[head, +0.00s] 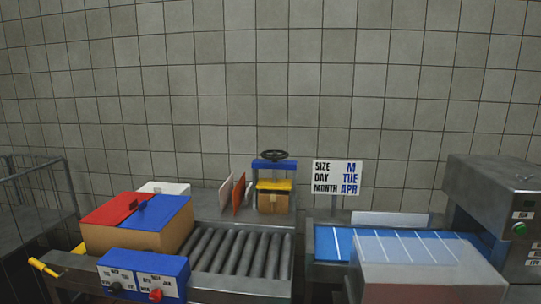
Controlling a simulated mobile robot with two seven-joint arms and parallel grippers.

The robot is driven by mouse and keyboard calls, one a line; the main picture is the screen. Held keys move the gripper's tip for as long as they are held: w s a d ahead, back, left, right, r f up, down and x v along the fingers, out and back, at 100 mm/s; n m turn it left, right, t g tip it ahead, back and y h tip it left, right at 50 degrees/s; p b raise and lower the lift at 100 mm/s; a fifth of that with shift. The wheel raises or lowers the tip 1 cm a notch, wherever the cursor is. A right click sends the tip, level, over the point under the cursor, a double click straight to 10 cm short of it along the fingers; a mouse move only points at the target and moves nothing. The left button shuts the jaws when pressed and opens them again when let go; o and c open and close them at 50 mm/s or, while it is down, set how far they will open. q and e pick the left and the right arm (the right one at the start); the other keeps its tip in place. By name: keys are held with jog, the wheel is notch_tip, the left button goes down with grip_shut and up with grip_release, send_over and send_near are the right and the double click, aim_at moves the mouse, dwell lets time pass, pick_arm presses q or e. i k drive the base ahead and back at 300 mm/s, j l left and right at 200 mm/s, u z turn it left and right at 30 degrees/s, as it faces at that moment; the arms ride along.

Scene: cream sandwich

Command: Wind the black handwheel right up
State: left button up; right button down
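The black handwheel (273,155) sits on top of a small press at the back middle in the head view. Under it is the press's blue crossbar (274,165). Below the crossbar is a yellow plate (274,185), which appears to rest on or just above a small brown box (273,203). I cannot tell whether plate and box touch. Neither of my grippers shows in the head view, and nothing is seen touching the wheel.
A roller conveyor (240,255) lies in front of the press. A large box with red and blue flaps (150,214) stands left, behind a blue control box (172,267). A sign (337,177), blue belt (330,240) and metal machine (500,185) stand right.

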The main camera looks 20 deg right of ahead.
aim_at(274, 157)
jog(key=i+j+z, duration=0.2)
jog(key=i+j, duration=0.6)
jog(key=i, duration=0.15)
